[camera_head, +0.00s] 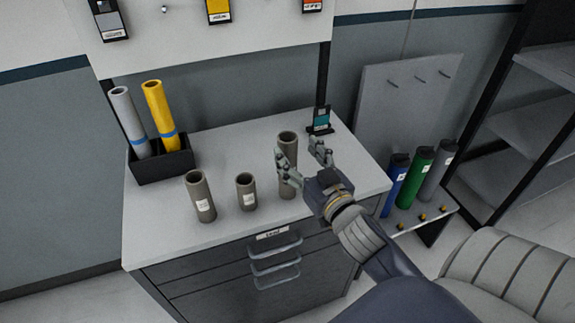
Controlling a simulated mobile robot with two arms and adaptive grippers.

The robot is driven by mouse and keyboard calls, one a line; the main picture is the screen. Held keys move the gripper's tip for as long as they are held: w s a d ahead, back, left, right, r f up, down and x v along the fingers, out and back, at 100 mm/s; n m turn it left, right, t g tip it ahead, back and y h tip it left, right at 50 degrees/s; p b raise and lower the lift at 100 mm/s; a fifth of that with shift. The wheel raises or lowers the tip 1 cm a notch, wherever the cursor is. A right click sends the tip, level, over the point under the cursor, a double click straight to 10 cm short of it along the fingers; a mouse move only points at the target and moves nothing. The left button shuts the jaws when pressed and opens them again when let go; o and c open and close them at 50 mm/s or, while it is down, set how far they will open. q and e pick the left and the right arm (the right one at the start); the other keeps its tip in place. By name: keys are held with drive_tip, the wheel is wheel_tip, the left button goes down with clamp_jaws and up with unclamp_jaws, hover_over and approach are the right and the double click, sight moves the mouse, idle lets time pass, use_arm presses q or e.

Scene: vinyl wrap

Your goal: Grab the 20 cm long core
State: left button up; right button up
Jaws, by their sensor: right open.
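Three grey-brown hollow cores stand upright on the light worktop (150,223). The tallest core (288,139) is at the right, the middle-height core (200,198) at the left, and the shortest core (245,194) between them. The cores at the left and centre carry small white labels, too small to read. My right gripper (303,154) is open at the tallest core. One finger overlaps the core's middle in the picture, and the other is to its right. I cannot tell whether it touches the core. My left gripper is not in view.
A black holder (163,167) with a silver roll (129,120) and a yellow roll (159,115) stands at the back left. A small device (320,119) stands at the back right. Blue, green and grey tubes (418,178) stand off the worktop's right side. Drawers (230,285) are below.

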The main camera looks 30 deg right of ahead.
sight(292, 150)
drive_tip(key=w+p, duration=0.1)
drive_tip(key=w, duration=0.2)
drive_tip(key=shift+w+a+r, duration=0.1)
drive_tip(key=shift+w+r, duration=0.05)
drive_tip(key=shift+w, duration=0.15)
drive_tip(key=shift+w+f+p, duration=0.2)
drive_tip(key=shift+w+p, duration=0.1)
drive_tip(key=shift+w, duration=0.3)
drive_tip(key=shift+s, duration=0.1)
drive_tip(key=shift+c, duration=0.4)
drive_tip(key=c, duration=1.3)
clamp_jaws()
drive_tip(key=shift+r, duration=0.15)
